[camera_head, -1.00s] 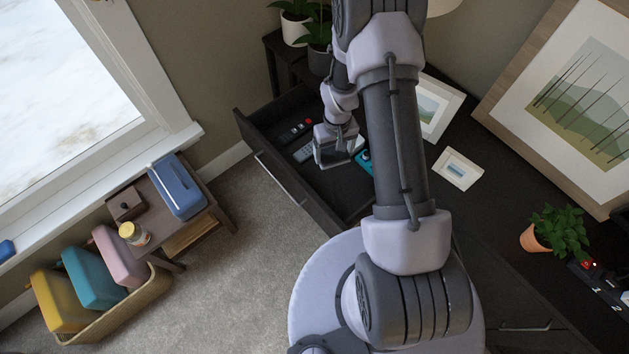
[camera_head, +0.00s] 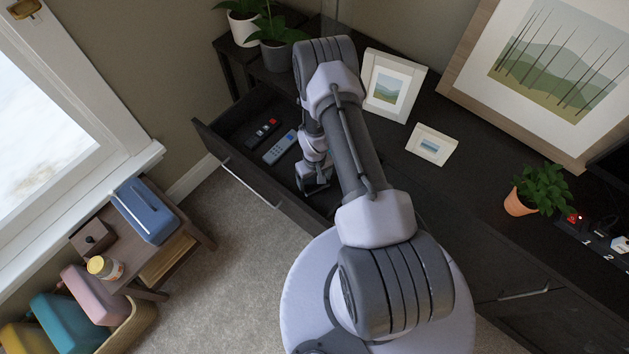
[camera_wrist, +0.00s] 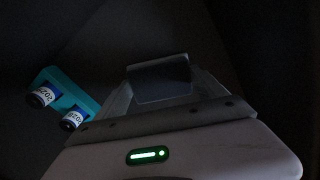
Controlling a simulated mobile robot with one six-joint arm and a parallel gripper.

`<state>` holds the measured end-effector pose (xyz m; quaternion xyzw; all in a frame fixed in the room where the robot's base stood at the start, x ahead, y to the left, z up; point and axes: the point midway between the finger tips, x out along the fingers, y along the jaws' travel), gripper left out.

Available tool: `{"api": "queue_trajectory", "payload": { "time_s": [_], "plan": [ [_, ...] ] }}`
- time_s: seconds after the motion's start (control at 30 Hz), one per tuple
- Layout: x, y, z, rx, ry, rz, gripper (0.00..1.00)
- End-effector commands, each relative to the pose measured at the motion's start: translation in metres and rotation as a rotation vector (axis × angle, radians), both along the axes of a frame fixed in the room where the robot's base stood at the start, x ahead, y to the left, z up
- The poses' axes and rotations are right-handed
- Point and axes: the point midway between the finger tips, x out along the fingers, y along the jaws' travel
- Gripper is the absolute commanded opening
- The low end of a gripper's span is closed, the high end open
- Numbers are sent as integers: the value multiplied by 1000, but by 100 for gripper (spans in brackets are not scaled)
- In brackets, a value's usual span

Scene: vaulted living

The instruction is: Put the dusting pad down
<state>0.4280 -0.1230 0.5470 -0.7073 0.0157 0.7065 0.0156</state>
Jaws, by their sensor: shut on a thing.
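My gripper (camera_head: 315,186) is low in the open drawer (camera_head: 237,170), toward its near right end. In the wrist view my gripper (camera_wrist: 160,82) is shut on a dark, flat, rectangular pad (camera_wrist: 162,80), which I take to be the dusting pad. The wrist view is very dim, and I cannot tell whether the pad touches the drawer bottom. In the head view the pad is hard to separate from the dark gripper and drawer.
A teal holder (camera_wrist: 65,88) with two blue-and-white labelled pieces lies left of the gripper in the wrist view. Two remotes, one black (camera_head: 262,132) and one grey (camera_head: 280,147), lie in the drawer. Picture frames (camera_head: 393,87) and a potted plant (camera_head: 540,188) stand on the dark cabinet.

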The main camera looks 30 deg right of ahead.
Motion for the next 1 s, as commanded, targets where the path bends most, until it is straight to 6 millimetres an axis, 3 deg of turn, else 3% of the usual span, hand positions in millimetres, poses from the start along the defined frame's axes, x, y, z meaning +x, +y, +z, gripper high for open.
{"api": "queue_trajectory", "payload": {
  "time_s": [0.17, 0.2, 0.3, 0.57, 0.67, 0.9, 1.0],
  "plan": [
    [0, 0, -3, 0, 0, 0, 43],
    [0, 0, -3, 0, 1, 0, 85],
    [0, 0, -2, 0, 1, 0, 100],
    [0, 0, 3, 0, 1, 0, 100],
    [1, 0, 24, 0, -1, 0, 100],
    [1, 0, 93, 0, -2, 0, 100],
    [0, 0, 111, 0, 0, -1, 100]
  ]
}}
